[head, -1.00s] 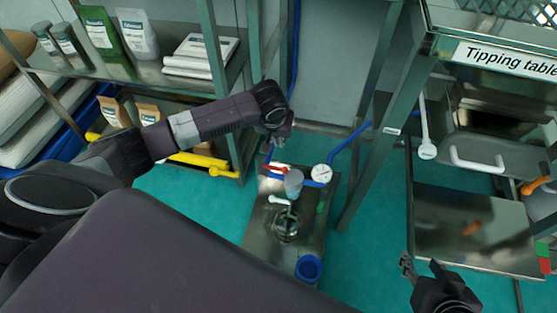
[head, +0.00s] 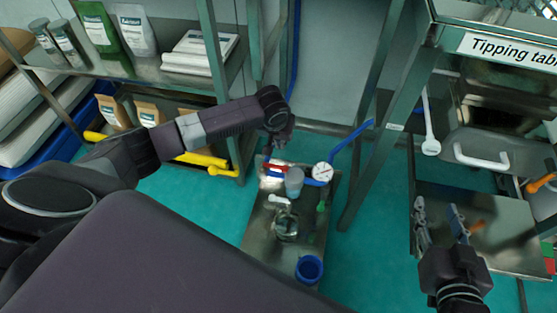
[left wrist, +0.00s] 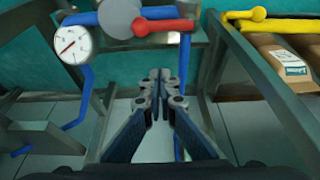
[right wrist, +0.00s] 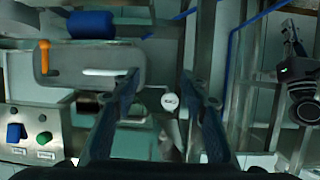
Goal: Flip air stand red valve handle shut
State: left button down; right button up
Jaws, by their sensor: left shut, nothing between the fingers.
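The air stand (head: 258,228) is a metal plate on the floor with blue pipework, a round gauge (head: 322,172) and a grey cylinder. Its red valve handle (head: 276,167) lies roughly along the blue pipe near the stand's back end. In the left wrist view the red handle (left wrist: 162,27) lies across the top, beyond my fingertips, beside the gauge (left wrist: 72,45). My left gripper (left wrist: 160,78) is shut and empty, apart from the handle in that picture. It hangs over the back of the stand in the head view (head: 268,150). My right gripper (head: 438,210) is open and empty.
A yellow valve handle (head: 222,171) on a yellow pipe is left of the stand. A rack with pouches and boxes stands further left. The tipping table (head: 505,52) and its metal frame are at right. A blue cup (head: 309,268) sits at the stand's front.

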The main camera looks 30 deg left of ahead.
aim_at(274, 167)
pick_arm(q)
jog(key=b+x, duration=0.1)
jog(key=x, duration=0.2)
jog(key=shift+b+x, duration=0.75)
jog(key=shift+x, duration=0.45)
jog(key=shift+s+d+f+b, duration=0.1)
jog(key=shift+s+d, duration=0.05)
jog(key=shift+s, duration=0.5)
jog(key=shift+s+d+f+b, duration=0.15)
jog(key=shift+s, duration=0.45)
jog(key=shift+s+d+f+b, duration=0.1)
jog(key=shift+s+d, duration=0.1)
jog(key=shift+s, duration=0.45)
pick_arm(e)
notch_tip(274, 167, up, 18)
jog(key=a+t+y, duration=0.2)
jog(key=t+y, duration=0.1)
jog(key=t, duration=0.6)
jog(key=shift+f, duration=0.15)
jog(key=shift+a, duration=0.1)
